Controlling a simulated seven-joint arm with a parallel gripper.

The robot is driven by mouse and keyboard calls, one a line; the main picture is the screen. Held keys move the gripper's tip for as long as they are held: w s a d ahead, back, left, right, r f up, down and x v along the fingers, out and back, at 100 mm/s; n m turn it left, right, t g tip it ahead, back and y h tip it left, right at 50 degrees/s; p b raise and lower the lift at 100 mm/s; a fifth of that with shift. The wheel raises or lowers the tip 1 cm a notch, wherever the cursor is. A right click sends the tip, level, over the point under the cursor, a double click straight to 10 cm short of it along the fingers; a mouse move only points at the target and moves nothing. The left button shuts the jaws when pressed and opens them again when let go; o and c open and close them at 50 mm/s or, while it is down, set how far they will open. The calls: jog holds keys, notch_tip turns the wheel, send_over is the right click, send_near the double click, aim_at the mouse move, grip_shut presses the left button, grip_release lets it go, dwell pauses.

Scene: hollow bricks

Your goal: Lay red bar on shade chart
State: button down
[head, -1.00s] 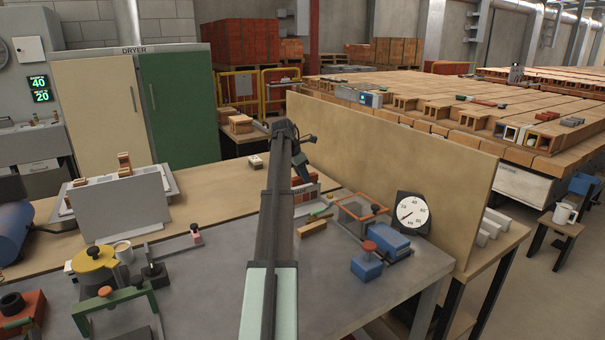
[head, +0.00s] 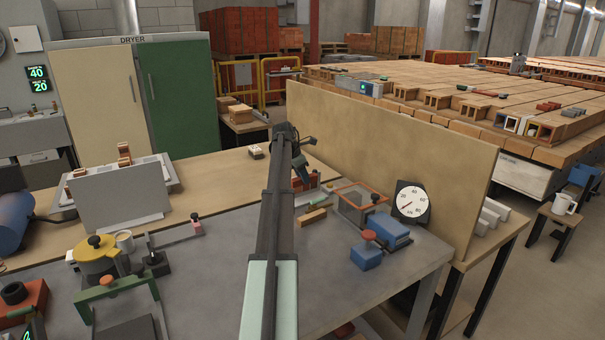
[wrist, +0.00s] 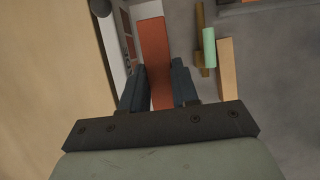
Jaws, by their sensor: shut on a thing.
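My gripper (wrist: 158,88) is shut on the red bar (wrist: 154,50), which lies lengthwise between the two dark fingers in the wrist view. The shade chart (wrist: 127,32), a pale panel with red and brown patches, shows just left of the bar, partly hidden by the bar and the left finger. I cannot tell whether the bar touches it. In the head view my gripper (head: 300,172) is over the back of the grey bench, and my arm hides much of the area; the bar is not clear there.
Right of the gripper lie an orange-tan bar (wrist: 226,68) and a green-handled tool (wrist: 209,47). An orange-rimmed box (head: 362,203), blue blocks (head: 366,256) and a dial (head: 411,202) stand farther right. A tan upright panel (head: 390,150) stands behind them.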

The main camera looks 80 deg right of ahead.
jog(key=shift+f, duration=2.75)
jog(key=c, duration=0.8)
grip_release()
jog(key=v, duration=1.3)
jog(key=shift+w+a+r, duration=0.1)
jog(key=shift+a+r, duration=0.05)
jog(key=shift+r, duration=0.2)
